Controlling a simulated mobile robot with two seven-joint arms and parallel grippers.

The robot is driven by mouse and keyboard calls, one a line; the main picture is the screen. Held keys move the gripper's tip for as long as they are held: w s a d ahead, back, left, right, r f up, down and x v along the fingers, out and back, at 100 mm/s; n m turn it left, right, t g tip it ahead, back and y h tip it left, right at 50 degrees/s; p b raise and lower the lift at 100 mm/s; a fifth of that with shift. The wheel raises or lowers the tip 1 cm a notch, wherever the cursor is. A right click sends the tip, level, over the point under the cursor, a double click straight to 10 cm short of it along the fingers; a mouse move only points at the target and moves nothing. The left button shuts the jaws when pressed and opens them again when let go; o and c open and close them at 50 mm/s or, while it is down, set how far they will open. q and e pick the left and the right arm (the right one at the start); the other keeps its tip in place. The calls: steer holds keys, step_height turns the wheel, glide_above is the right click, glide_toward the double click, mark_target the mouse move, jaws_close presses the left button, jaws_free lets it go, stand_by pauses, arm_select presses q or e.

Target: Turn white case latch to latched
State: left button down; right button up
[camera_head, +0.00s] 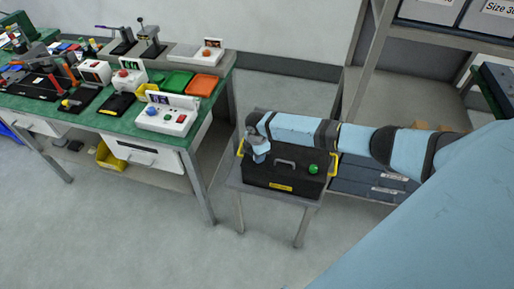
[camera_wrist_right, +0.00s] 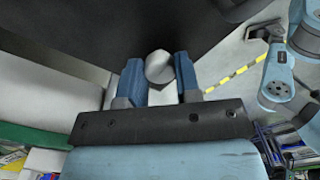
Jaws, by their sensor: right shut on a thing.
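A black case (camera_head: 284,178) with a grey handle, a green round knob (camera_head: 313,169) and yellow parts at its ends sits on a small grey table. My right arm reaches across its back from the right, and my right gripper (camera_head: 258,152) is at the case's left end. In the right wrist view, my right gripper (camera_wrist_right: 159,78) has its two blue fingers on either side of a whitish round knob (camera_wrist_right: 159,66), which I take as the white case latch. The knob stands against a dark surface. Its turn position cannot be told. My left gripper is in neither view.
A green-topped workbench (camera_head: 140,128) with a white button box (camera_head: 168,114), trays and tools stands left of the case. Shelving (camera_head: 360,70) stands behind at the right, with dark drawers (camera_head: 365,180) below. The floor in front is clear.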

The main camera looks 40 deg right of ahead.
stand_by(0.4)
steer(key=o, duration=0.9)
steer(key=shift+o, duration=0.2)
steer(key=shift+r, duration=0.1)
steer(key=shift+r, duration=0.25)
step_height(320, 180, up, 13)
